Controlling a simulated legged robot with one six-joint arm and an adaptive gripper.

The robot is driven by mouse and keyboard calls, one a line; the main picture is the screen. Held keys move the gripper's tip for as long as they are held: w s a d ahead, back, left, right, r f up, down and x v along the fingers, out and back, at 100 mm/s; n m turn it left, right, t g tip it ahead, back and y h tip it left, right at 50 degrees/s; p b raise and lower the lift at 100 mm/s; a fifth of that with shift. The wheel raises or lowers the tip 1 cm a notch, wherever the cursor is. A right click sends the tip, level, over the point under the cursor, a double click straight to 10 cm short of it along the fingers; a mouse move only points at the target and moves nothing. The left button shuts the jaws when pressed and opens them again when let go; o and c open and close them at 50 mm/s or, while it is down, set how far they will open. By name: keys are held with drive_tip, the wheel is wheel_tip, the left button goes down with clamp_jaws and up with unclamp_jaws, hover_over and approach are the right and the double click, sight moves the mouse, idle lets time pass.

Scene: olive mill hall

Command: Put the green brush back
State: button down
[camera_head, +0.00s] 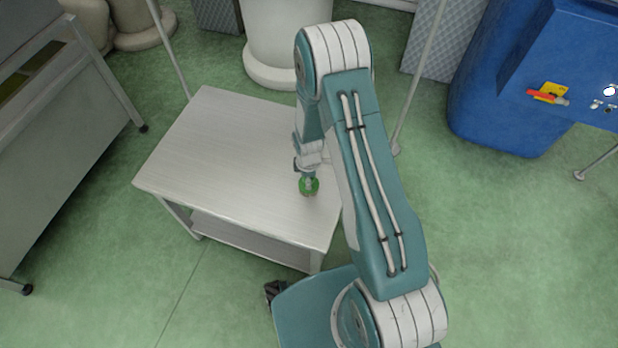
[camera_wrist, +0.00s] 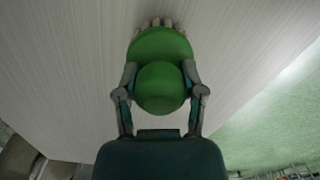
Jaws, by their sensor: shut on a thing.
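The green brush (camera_wrist: 160,48) has a round green knob, a wider green body and a row of pale bristles at its far edge in the wrist view. My gripper (camera_wrist: 160,88) is shut on its knob, with one finger on each side. In the head view the green brush (camera_head: 309,186) shows small under my gripper (camera_head: 308,172), over the right part of the metal table (camera_head: 215,140). I cannot tell whether the bristles touch the table top. No holder for the brush is clear in view.
The table top is otherwise bare, with a lower shelf (camera_head: 240,235) below. A metal bench (camera_head: 60,140) stands at the left. A large white pot (camera_head: 285,45) is behind the table. A blue machine (camera_head: 520,90) stands at the right. Green floor is open at the lower left.

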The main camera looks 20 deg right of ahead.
drive_tip(key=shift+c, duration=0.9)
unclamp_jaws()
